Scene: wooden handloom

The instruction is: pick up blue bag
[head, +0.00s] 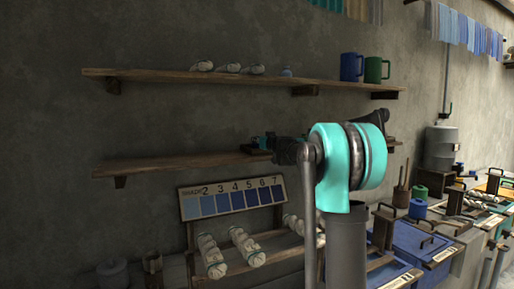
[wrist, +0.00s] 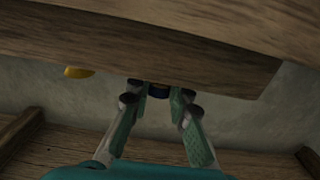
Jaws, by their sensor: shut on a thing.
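My gripper (wrist: 160,96) shows in the wrist view with its two teal-grey fingers reaching up to a small dark blue thing (wrist: 158,90) between the tips. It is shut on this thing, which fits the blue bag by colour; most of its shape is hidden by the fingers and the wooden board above. In the head view my gripper (head: 264,143) is small, at the right part of the lower wall shelf, and my arm hides part of that area. I cannot tell there whether the held thing touches the shelf.
The upper shelf (head: 190,76) holds white rolls, a small bluish item (head: 286,71), a blue mug (head: 351,67) and a green mug (head: 376,70). The lower shelf (head: 180,165) is bare at left. A yellow thing (wrist: 78,72) shows near the board edge.

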